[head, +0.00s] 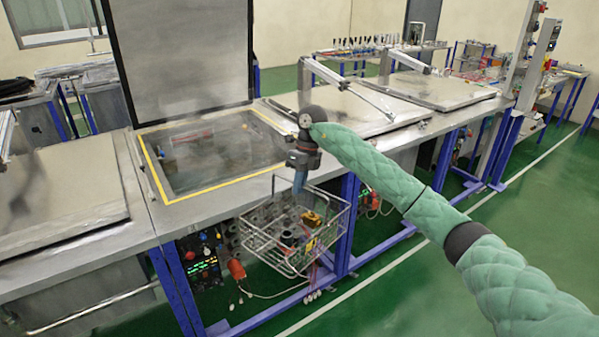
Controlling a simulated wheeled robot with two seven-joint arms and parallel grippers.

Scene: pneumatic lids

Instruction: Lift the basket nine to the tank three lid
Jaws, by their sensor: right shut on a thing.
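A wire basket (252,240) hangs in front of the tank bench, below its front edge. My right gripper (299,186) points down and is shut on the basket's raised handle; the exact grip is partly hidden. Flat closed tank lids show to the right of the open tank (215,150), one nearer (345,108) and one farther (440,90). Another closed lid (60,195) is at the left. No number is readable on the basket or the lids. My left gripper is not in view.
A large lid (180,55) stands upright behind the open tank, which has a yellow border. Lid arms (325,73) rise above the closed lids. Blue legs (348,225), control boxes and cables are close behind the basket. Green floor is free at the right.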

